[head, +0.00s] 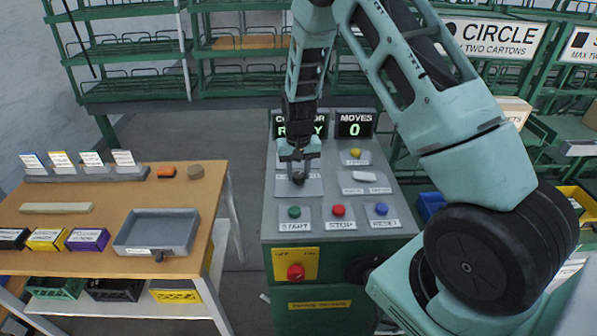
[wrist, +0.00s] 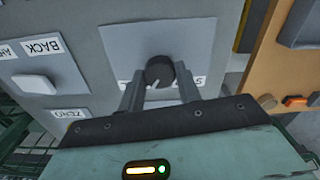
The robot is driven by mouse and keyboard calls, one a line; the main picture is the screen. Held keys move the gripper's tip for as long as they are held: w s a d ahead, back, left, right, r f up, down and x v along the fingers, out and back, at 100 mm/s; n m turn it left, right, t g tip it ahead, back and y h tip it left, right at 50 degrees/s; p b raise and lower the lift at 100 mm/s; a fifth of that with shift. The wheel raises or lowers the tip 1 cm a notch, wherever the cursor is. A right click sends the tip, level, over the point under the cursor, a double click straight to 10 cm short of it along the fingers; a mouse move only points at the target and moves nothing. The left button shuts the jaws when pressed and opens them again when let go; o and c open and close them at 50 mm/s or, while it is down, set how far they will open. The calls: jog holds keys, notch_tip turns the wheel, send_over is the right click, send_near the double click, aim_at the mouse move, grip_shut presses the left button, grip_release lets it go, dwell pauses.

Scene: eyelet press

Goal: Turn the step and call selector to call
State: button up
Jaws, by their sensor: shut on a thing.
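The selector is a black round knob with a white pointer line. In the wrist view the knob (wrist: 159,69) sits on a light grey plate (wrist: 120,42), between my two fingers, and its line points down and slightly left. A label (wrist: 199,81) beginning with S shows upside down to its right, partly hidden by a finger. My gripper (wrist: 160,88) is shut on the knob. In the head view my gripper (head: 298,168) reaches down onto the knob (head: 298,179) on the grey console (head: 256,221).
Start (head: 294,211), stop (head: 337,210) and reset (head: 381,209) buttons lie in front of the knob. A white switch (head: 365,176) and a yellow button (head: 355,153) are to its right. A moves display (head: 355,129) reads 0. A wooden table (head: 115,194) stands left.

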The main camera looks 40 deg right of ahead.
aim_at(299, 174)
jog(key=o, duration=1)
notch_tip(299, 174, up, 18)
jog(key=b, duration=0.4)
jog(key=shift+f, duration=0.25)
